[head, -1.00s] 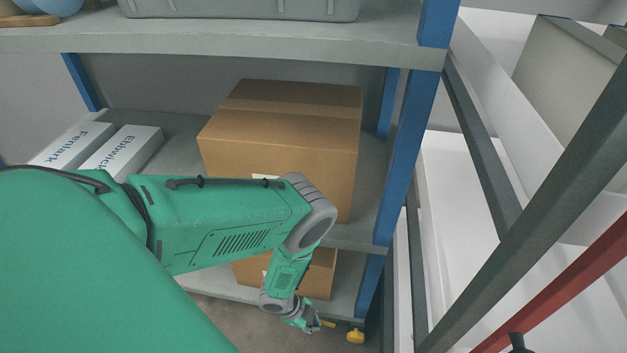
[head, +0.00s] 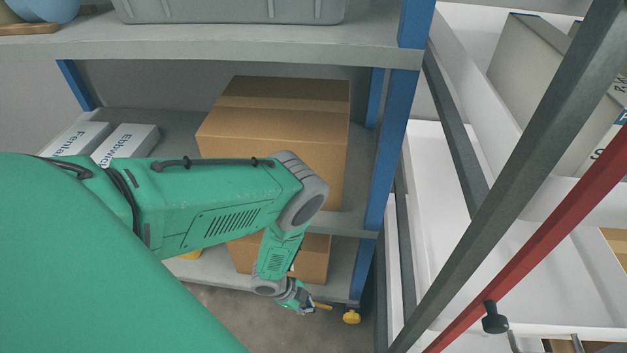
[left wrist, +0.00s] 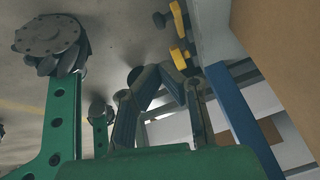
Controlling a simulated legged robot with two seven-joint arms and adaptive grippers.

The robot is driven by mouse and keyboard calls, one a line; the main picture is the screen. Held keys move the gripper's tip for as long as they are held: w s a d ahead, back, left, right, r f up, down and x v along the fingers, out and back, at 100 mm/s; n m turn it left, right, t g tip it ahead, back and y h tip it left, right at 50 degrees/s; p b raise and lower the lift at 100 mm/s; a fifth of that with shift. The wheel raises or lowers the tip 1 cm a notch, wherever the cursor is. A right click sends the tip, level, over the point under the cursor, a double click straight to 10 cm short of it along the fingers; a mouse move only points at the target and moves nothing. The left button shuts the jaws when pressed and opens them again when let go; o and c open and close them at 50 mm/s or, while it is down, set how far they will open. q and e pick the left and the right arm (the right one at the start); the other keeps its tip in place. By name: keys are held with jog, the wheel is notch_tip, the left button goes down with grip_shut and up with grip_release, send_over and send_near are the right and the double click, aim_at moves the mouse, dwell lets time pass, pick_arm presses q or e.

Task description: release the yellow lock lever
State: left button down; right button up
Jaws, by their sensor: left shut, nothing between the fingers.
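Two small yellow parts show low at the foot of the blue rack upright in the head view. One yellow piece (head: 322,306) is right beside the fingertips, and a rounder one (head: 351,316) is a little to the right. I cannot tell which is the lock lever. In the left wrist view two yellow parts, a nearer one (left wrist: 182,58) and a farther one (left wrist: 177,18), show just beyond the fingertips on dark fittings. My left gripper (head: 309,303) is shut and empty, pointing down and right; its dark fingers converge in the wrist view (left wrist: 162,77). Contact cannot be told. My right gripper is not in view.
A cardboard box (head: 280,120) and white boxes (head: 125,143) sit on the rack shelf above; another cardboard box (head: 318,258) sits below. Grey posts and a red bar (head: 560,228) stand at right, before white trays (head: 470,200). Bare floor (head: 235,315) lies below.

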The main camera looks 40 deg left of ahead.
pick_arm(q)
jog(key=s+a+p, duration=0.1)
jog(key=s+a, duration=0.3)
jog(key=a, duration=0.2)
jog(key=shift+s+a+r, duration=0.15)
dwell(0.4)
